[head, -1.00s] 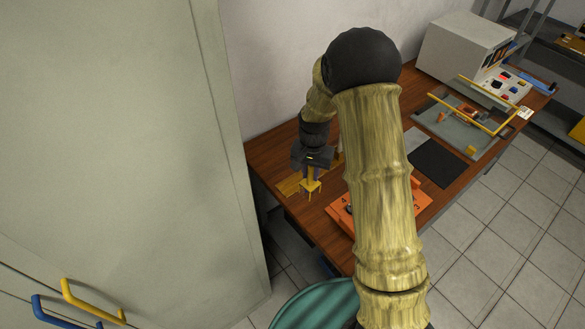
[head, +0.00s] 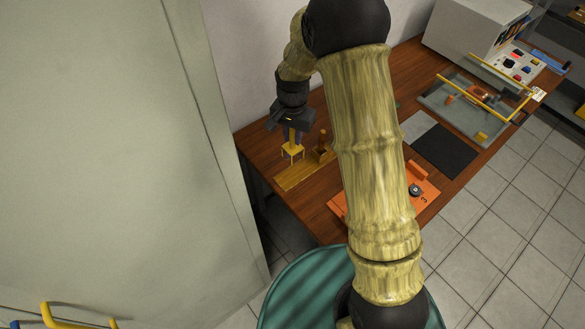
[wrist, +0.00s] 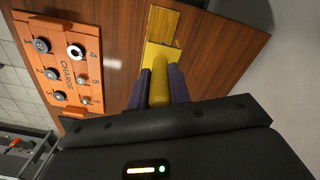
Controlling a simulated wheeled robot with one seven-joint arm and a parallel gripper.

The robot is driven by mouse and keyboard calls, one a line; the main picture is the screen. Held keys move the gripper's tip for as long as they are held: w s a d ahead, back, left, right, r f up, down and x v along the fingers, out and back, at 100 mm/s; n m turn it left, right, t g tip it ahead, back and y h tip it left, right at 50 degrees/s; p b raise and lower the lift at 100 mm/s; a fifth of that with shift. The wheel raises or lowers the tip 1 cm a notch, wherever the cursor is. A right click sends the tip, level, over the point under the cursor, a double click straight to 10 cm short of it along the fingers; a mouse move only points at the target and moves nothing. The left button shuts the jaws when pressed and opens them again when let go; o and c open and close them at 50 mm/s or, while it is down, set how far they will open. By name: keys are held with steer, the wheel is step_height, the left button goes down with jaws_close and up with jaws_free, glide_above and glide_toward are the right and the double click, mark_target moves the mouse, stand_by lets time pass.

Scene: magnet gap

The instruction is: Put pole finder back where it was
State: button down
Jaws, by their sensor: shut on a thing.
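My gripper (head: 292,133) is shut on a yellow tool that I take to be the pole finder (head: 292,151). In the head view it hangs below the fingers with thin yellow legs, over or near a yellowish wooden strip (head: 290,182) on the table. I cannot tell whether its legs touch anything. In the wrist view my gripper (wrist: 158,88) has its dark fingers on either side of the yellow round shaft (wrist: 160,80). The yellowish strip (wrist: 162,22) lies beyond it. A small wooden block with an upright part (head: 322,153) stands by the strip.
An orange CHARGE board (wrist: 65,62) with several numbered round pieces lies nearby, partly behind my arm in the head view. A dark mat (head: 443,150), a grey tray with yellow bars (head: 465,108) and a grey machine (head: 470,30) lie farther right. A tall cabinet (head: 100,150) stands left.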

mark_target(293, 147)
step_height(293, 147, down, 5)
steer(key=shift+f+p, duration=0.2)
steer(key=shift+p, duration=0.35)
steer(key=shift+f+p, duration=0.55)
steer(key=shift+f, duration=1.5)
steer(key=shift+f, duration=0.2)
steer(key=c, duration=1.3)
jaws_free()
steer(key=shift+r, duration=0.1)
